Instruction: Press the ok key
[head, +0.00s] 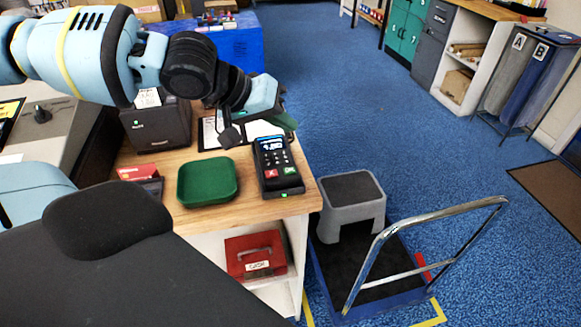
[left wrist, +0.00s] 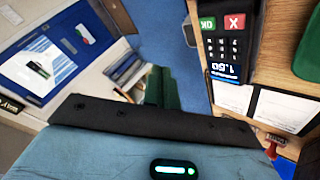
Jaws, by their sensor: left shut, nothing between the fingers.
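The card terminal (head: 277,168) stands on the wooden counter near its right edge. Its screen is lit. The green ok key (head: 289,169) is at its lower right, beside a red X key (head: 271,173). In the left wrist view the terminal (left wrist: 226,48) is at the upper right, upside down, with the ok key (left wrist: 208,24) uncovered. My left gripper (head: 284,121) is shut and empty, above and behind the terminal, apart from it. Its fingers are partly hidden by the hand. My right gripper is not in view.
A green tray (head: 207,182) is left of the terminal, with a dark box (head: 157,127) behind it. Papers lie behind the terminal. A red cash box (head: 255,255) sits on the shelf below. A grey step stool (head: 352,190) and a trolley (head: 375,292) are right of the counter.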

